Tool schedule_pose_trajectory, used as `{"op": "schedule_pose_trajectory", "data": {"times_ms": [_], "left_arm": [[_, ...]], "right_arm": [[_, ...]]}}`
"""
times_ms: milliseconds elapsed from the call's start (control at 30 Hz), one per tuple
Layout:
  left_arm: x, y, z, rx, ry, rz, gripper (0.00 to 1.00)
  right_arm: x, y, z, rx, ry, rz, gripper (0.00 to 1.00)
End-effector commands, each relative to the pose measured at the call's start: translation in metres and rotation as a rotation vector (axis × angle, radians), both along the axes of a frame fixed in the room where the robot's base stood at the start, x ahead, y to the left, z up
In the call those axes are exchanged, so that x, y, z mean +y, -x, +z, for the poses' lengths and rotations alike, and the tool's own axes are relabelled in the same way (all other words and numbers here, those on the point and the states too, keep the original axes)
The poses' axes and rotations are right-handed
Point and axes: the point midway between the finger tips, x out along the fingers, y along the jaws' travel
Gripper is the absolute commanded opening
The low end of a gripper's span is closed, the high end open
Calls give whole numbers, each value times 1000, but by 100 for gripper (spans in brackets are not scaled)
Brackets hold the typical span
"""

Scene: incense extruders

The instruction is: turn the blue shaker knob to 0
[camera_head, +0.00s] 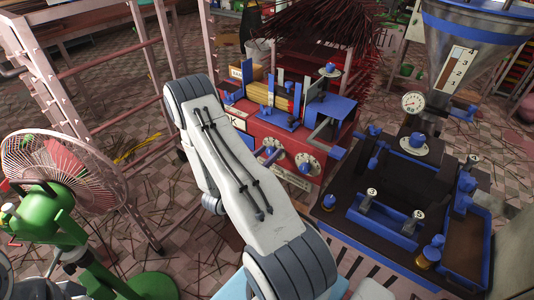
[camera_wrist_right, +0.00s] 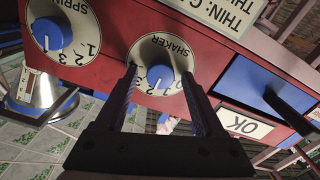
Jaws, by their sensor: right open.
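The blue shaker knob (camera_wrist_right: 160,75) sits on a round cream dial (camera_wrist_right: 158,48) marked SHAKER, on the red machine front. In the head view the shaker dial is the left one of two, and its blue knob (camera_head: 269,151) shows beside my arm. Digits ring part of the dial; which one the knob's mark points at is too small to tell. My right gripper (camera_wrist_right: 158,74) is open, with its dark fingers on either side of the knob. I cannot tell whether they touch it.
The blue spring knob (camera_wrist_right: 52,34) on its own dial is beside the shaker, also in the head view (camera_head: 307,163). An OK plate (camera_wrist_right: 246,124) and a blue panel (camera_wrist_right: 265,85) are close by. A green fan (camera_head: 60,170) stands left; a dark blue-trimmed machine (camera_head: 400,215) stands right.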

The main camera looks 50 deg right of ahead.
Motion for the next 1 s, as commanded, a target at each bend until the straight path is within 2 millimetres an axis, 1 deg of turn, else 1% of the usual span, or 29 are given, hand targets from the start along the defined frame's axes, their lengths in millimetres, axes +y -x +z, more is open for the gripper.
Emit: {"op": "schedule_pose_trajectory", "data": {"times_ms": [167,200,267,300,333,367,567,733,867,1000], "left_arm": [[0,0,0,0,0,0,50],[0,0,0,0,0,0,50],[0,0,0,0,0,0,50],[0,0,0,0,0,0,50],[0,0,0,0,0,0,50],[0,0,0,0,0,0,50],[0,0,0,0,0,0,50],[0,0,4,0,0,0,50],[0,0,8,0,0,0,50],[0,0,14,0,0,0,50]], "right_arm": [[0,0,0,0,0,0,70],[0,0,0,0,0,0,55],[0,0,0,0,0,0,32],[0,0,0,0,0,1,17],[0,0,0,0,0,1,5],[0,0,0,0,0,1,0],[1,0,0,7,-1,1,0],[1,-1,1,49,3,1,0],[1,-1,1,119,9,2,0],[1,-1,1,225,18,1,0]]}}
